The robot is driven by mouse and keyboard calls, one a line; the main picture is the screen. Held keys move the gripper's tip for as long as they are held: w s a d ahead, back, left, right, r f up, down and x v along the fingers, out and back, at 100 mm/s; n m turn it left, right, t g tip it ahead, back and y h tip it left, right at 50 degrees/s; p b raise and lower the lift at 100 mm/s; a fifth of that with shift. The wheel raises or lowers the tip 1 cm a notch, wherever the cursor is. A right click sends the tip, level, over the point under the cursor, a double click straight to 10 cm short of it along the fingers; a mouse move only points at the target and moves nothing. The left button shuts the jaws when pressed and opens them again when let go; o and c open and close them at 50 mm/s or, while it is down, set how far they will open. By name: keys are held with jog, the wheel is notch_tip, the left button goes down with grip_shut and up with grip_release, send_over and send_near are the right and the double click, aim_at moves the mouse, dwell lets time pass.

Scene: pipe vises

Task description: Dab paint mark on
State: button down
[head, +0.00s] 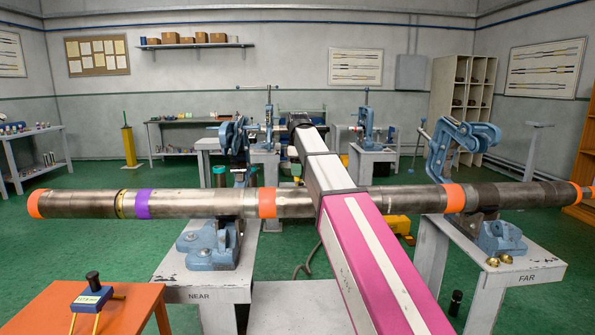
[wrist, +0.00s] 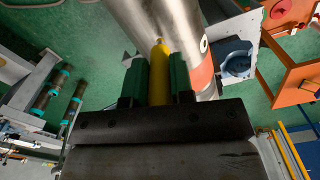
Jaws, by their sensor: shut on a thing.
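A long steel pipe (head: 190,204) with orange bands and one purple band (head: 142,204) lies level across the head view, resting in two blue vises, the near one (head: 215,250) and the far one (head: 495,238). My arm crosses the pipe's middle and hides part of it; my gripper is not clear there. In the wrist view my gripper (wrist: 158,68) is shut on a yellow paint marker (wrist: 158,75) between green fingers. The marker's tip points at the pipe (wrist: 172,30), close to its orange band (wrist: 204,76). Contact cannot be told. A pale round spot with a dark centre (wrist: 204,43) shows on the pipe.
The vises stand on grey tables marked NEAR (head: 205,296) and FAR (head: 545,277). An orange table (head: 45,305) at front left holds a blue device (head: 92,297). Brass pieces (head: 499,260) lie on the far table. Green floor is open behind left.

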jog(key=shift+f, duration=0.4)
dwell(1.1)
jog(key=shift+r, duration=0.15)
jog(key=shift+r, duration=3.35)
